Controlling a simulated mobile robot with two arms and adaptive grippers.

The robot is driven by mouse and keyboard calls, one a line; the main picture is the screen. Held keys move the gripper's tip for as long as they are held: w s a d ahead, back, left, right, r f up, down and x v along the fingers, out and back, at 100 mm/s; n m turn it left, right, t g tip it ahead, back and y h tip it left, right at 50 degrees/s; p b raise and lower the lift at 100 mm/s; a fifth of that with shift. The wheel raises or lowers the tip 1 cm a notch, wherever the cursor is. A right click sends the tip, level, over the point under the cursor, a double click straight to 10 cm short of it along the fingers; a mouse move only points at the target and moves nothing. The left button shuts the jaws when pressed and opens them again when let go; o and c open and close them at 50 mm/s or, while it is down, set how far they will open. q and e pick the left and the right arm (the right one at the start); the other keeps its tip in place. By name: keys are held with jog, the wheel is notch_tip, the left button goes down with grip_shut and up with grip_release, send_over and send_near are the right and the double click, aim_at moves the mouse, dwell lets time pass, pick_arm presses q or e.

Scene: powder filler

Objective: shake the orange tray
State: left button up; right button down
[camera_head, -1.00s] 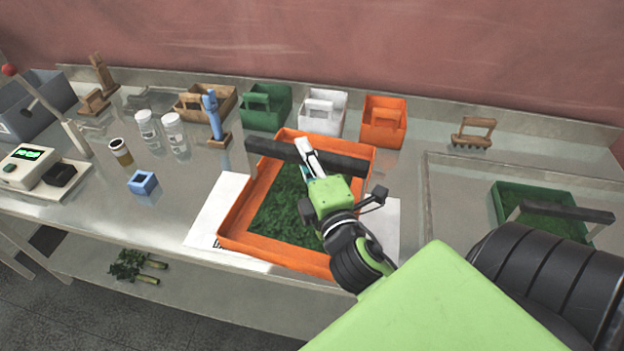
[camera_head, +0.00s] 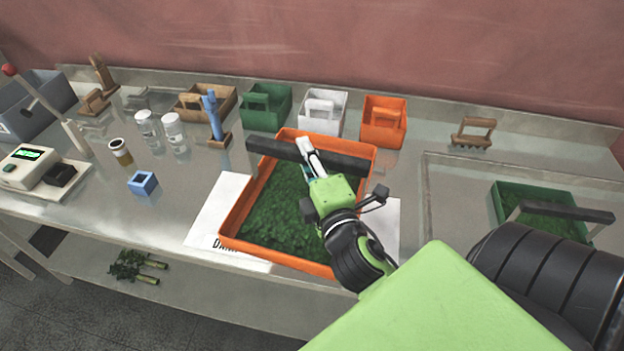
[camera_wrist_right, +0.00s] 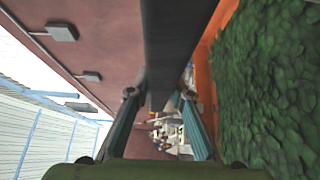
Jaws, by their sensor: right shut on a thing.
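The orange tray (camera_head: 232,228) holds a bed of green leaves (camera_head: 283,215) and has a dark bar handle (camera_head: 345,160) across its far part. My right gripper (camera_head: 306,158) is shut on this handle. In the right wrist view, the two fingers of the gripper (camera_wrist_right: 160,108) are on either side of the dark bar (camera_wrist_right: 180,40), with the leaves (camera_wrist_right: 265,85) to the right. The tray is over a white printed sheet (camera_head: 212,222); I cannot tell whether it touches the sheet. My left gripper is not in view.
Green, white and orange baskets (camera_head: 384,122) stand behind the tray. A blue tool (camera_head: 213,118), clear jars (camera_head: 174,134) and a small blue box (camera_head: 143,184) are to the left. A green tray (camera_head: 535,207) is at the right.

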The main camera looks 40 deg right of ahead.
aim_at(288, 155)
jog(key=a, duration=0.3)
jog(key=shift+a+r, duration=0.2)
jog(key=shift+a, duration=0.15)
jog(key=d, duration=0.5)
jog(key=shift+d, duration=0.15)
